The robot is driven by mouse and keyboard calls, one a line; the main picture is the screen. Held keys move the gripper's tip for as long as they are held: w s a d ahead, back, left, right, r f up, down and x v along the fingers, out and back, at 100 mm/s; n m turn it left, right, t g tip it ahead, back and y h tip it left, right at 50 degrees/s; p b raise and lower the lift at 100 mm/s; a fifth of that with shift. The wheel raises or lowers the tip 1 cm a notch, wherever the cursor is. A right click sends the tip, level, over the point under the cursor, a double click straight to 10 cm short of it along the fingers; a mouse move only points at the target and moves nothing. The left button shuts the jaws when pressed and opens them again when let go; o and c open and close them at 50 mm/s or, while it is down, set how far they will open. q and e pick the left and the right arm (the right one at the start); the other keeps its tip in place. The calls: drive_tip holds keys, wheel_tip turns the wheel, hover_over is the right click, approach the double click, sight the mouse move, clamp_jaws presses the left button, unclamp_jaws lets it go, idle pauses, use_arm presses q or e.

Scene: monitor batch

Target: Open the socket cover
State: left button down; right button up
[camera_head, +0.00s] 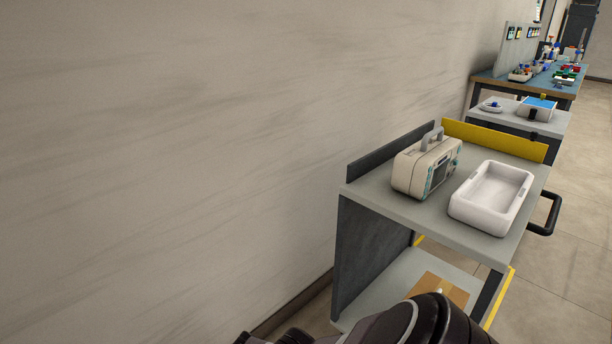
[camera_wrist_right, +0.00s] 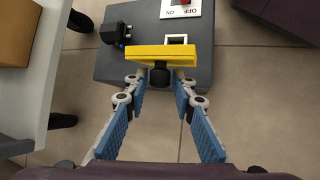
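The yellow socket cover (camera_wrist_right: 142,60) lies across the grey box in the right wrist view, with a dark knob (camera_wrist_right: 160,77) on its near side. A white-framed square socket opening (camera_wrist_right: 177,40) shows just beyond the yellow edge. I cannot tell how far the cover is lifted. My right gripper (camera_wrist_right: 161,84) has its blue-padded fingers apart, one on each side of the knob. Whether they touch it is unclear. In the head view neither the cover nor any fingertips show; only a dark part of my arm shows at the bottom.
The grey box (camera_wrist_right: 108,66) carries a red switch marked ON and OFF (camera_wrist_right: 182,3) and a black side connector (camera_wrist_right: 117,33). In the head view, a cart (camera_head: 380,198) holds a beige device (camera_head: 425,168) and a white tray (camera_head: 463,210). More tables stand behind.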

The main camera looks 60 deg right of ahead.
drive_tip(key=shift+o, duration=0.8)
drive_tip(key=v, duration=1.2)
